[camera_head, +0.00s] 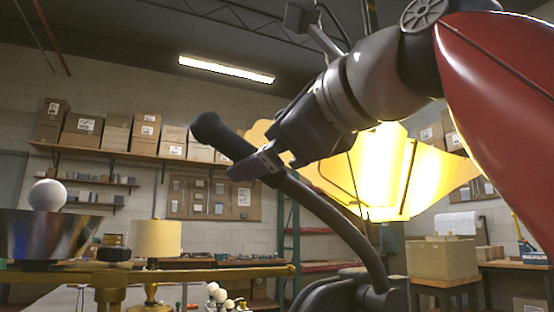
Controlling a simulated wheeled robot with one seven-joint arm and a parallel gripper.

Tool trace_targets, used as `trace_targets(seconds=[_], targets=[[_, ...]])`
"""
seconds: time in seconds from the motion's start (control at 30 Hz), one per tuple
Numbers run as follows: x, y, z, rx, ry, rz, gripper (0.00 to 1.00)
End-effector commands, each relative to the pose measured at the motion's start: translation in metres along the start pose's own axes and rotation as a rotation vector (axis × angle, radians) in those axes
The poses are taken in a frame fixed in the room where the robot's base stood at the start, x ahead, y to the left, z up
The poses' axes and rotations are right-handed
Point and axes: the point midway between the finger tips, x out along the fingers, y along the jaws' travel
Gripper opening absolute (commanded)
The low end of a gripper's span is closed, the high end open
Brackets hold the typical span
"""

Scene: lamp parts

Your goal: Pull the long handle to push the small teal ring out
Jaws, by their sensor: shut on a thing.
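The long handle (330,212) is a dark curved lever with a thick rounded grip at its upper left end. It rises up and to the left from a dark machine body (350,295) at the bottom edge. My gripper (262,165) is shut on the long handle just below the thick grip, with my arm reaching in from the upper right. The small teal ring is not visible.
A glowing yellow lampshade (425,180) hangs behind my arm. A brass bar (200,273) crosses the lower left, near a metal bowl shape (50,237), a white ball (47,195) and a small cream lamp (155,240). Boxes line the back shelves.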

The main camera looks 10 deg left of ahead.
Motion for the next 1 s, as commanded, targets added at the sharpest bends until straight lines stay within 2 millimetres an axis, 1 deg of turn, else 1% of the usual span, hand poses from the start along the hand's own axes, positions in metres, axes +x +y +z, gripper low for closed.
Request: trace_targets(seconds=[0.03,0.3,0.37,0.4,0.43,0.8,1.0], targets=[[-0.012,-0.006,0.005,-0.006,-0.005,-0.03,0.78],[-0.031,-0.006,0.006,-0.006,-0.006,-0.029,0.78],[-0.035,-0.006,0.006,-0.007,-0.006,-0.028,0.75],[-0.037,-0.006,0.006,-0.006,-0.006,-0.028,0.63],[-0.039,-0.006,0.006,-0.006,-0.006,-0.027,0.48],[-0.06,-0.003,0.004,-0.003,-0.005,-0.012,0.48],[-0.067,-0.003,0.004,-0.003,-0.006,-0.01,0.48]])
